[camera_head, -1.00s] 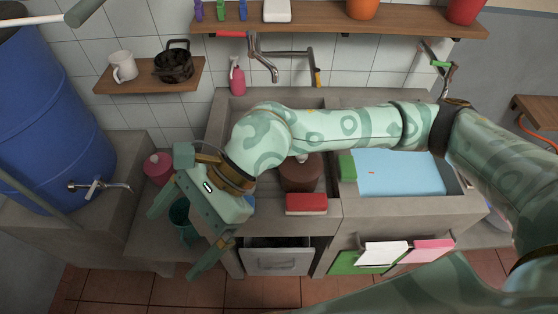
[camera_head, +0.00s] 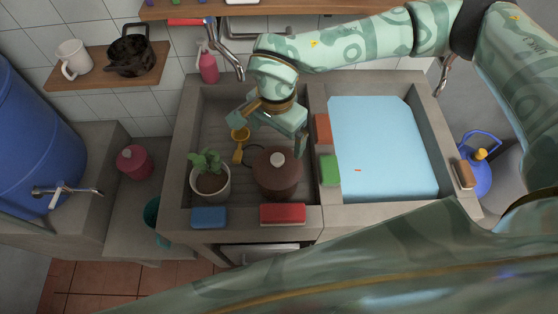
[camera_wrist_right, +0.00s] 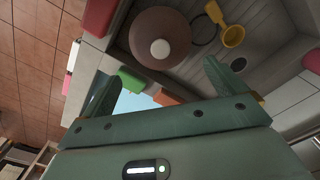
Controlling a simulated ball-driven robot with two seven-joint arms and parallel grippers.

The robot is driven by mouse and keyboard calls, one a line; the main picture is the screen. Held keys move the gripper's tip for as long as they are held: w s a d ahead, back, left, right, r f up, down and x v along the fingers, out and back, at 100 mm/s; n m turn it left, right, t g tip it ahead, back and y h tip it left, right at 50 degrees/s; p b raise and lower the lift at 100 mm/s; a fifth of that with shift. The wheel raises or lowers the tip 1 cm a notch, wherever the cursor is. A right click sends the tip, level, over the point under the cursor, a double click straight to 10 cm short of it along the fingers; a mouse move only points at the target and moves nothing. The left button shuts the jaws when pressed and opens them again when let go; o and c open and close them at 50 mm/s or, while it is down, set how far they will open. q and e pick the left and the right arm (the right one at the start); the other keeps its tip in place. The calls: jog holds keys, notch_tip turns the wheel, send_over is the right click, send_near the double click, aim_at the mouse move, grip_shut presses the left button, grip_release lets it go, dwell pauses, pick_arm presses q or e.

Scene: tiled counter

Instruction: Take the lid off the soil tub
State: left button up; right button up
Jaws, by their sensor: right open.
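The soil tub (camera_head: 279,186) is a round brown tub in the left basin, with its brown lid on and a pale knob (camera_head: 278,159) in the lid's middle. In the right wrist view the lid (camera_wrist_right: 160,25) shows from above, beyond the fingers. My right gripper (camera_head: 268,136) is open and empty, just behind the tub at the basin's back. One finger is near the yellow scoop, the other beside the tub's back right. In the right wrist view the gripper (camera_wrist_right: 156,80) has nothing between its fingers. My left gripper is not in view.
Blue (camera_head: 208,217), red (camera_head: 283,213), green (camera_head: 330,170) and orange-red (camera_head: 323,128) blocks lie on the rims. The right basin holds light-blue water (camera_head: 382,150).

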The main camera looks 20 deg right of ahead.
aim_at(278, 159)
notch_tip(278, 159, down, 5)
jog(key=shift+w+f, duration=0.15)
jog(key=shift+f, duration=0.6)
notch_tip(278, 159, down, 5)
jog(key=shift+d+r+b, duration=0.1)
jog(key=shift+r+b, duration=0.05)
jog(key=shift+b, duration=0.35)
jog(key=shift+s, duration=0.2)
jog(key=c, duration=1.5)
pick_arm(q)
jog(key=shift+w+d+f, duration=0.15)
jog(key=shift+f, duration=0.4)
pick_arm(e)
jog(key=shift+s, duration=0.1)
jog(key=shift+c, duration=1.1)
